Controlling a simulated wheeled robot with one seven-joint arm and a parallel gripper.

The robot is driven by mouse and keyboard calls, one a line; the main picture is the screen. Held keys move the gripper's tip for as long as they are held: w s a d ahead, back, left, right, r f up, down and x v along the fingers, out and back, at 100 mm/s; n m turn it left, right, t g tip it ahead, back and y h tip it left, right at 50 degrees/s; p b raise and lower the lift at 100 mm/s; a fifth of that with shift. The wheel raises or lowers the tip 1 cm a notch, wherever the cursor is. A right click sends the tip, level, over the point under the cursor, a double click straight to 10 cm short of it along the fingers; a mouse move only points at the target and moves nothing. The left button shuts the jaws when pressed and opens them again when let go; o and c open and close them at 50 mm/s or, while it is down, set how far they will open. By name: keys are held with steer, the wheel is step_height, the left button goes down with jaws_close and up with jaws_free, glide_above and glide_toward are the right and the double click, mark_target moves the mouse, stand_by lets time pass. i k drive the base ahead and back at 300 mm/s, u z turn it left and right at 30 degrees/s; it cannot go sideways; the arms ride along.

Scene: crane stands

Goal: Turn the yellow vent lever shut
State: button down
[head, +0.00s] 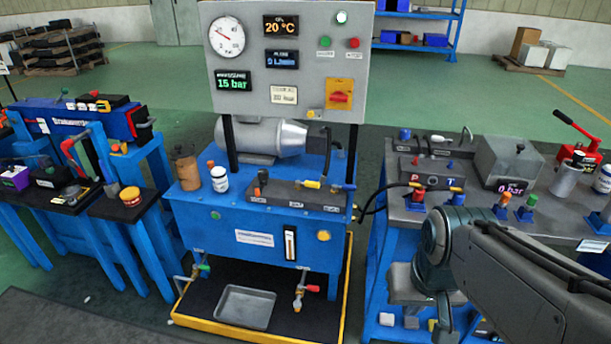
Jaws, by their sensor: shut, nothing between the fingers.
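The yellow vent lever (312,184) is small and sits on the dark valve manifold (290,195) on top of the blue tank bench (225,225). It looks roughly level, lying sideways along the manifold, but it is too small to read its exact angle. A blue lever (343,187) is just right of it. My gripper (443,320) hangs at the lower right, shut and empty, well to the right of the yellow lever and below it. Its fingertips are small and dark in this view.
A grey gauge panel (240,95) stands on posts behind the manifold. A black hose (372,210) runs from the bench toward the right table (400,180), which carries a P-O-T block (420,172) and a grey tank (505,160). A metal tray (245,307) lies below the bench.

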mark_target(308, 183)
steer(key=u, duration=0.3)
steer(key=i, duration=1.1)
steer(key=z, duration=0.6)
